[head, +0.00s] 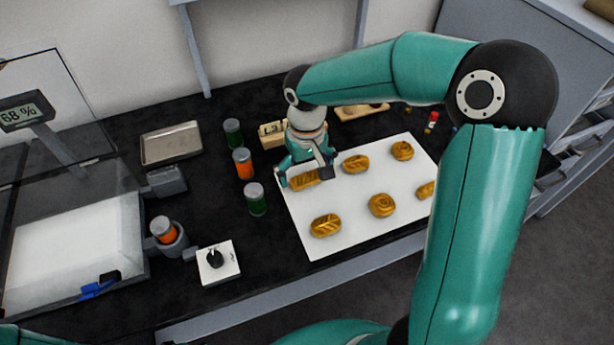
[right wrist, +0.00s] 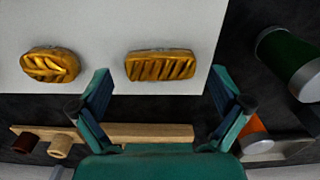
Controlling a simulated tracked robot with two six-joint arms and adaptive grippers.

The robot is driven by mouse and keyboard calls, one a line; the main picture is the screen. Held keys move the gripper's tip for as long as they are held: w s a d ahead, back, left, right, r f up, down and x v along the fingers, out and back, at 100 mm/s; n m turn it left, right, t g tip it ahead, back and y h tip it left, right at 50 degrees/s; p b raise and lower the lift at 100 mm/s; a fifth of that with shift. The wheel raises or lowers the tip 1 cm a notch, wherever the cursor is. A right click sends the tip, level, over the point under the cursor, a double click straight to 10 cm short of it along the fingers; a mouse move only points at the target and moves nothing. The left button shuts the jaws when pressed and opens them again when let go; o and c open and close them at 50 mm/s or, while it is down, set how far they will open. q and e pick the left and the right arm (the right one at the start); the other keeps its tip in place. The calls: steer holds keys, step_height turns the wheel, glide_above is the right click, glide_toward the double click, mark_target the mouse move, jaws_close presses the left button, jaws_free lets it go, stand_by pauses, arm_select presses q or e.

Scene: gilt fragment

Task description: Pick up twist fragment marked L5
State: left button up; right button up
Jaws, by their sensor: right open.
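Several gilt fragments lie on a white sheet (head: 290,222). A rectangular one with slanted grooves (head: 303,178) is under my right gripper (head: 307,174), partly covered by it. In the right wrist view this grooved fragment (right wrist: 160,66) lies just ahead of the open fingers (right wrist: 160,98), centred between them and not gripped. An oval fragment with leaf-like grooves (right wrist: 50,64) lies to its left; it is also in the head view (head: 355,164). Other fragments (head: 381,205), (head: 326,225) and (head: 402,150) lie apart on the sheet. No L5 mark is readable on any fragment. My left gripper is out of view.
Green jars (head: 256,199), (head: 233,132) and an orange jar (head: 243,163) stand left of the sheet. A wooden block with a label (head: 270,134) is behind the gripper. A metal tray (head: 171,144) and a knob box (head: 217,262) are further left.

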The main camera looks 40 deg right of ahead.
steer(key=shift+f, duration=0.5)
steer(key=c, duration=0.9)
steer(key=shift+r, duration=0.15)
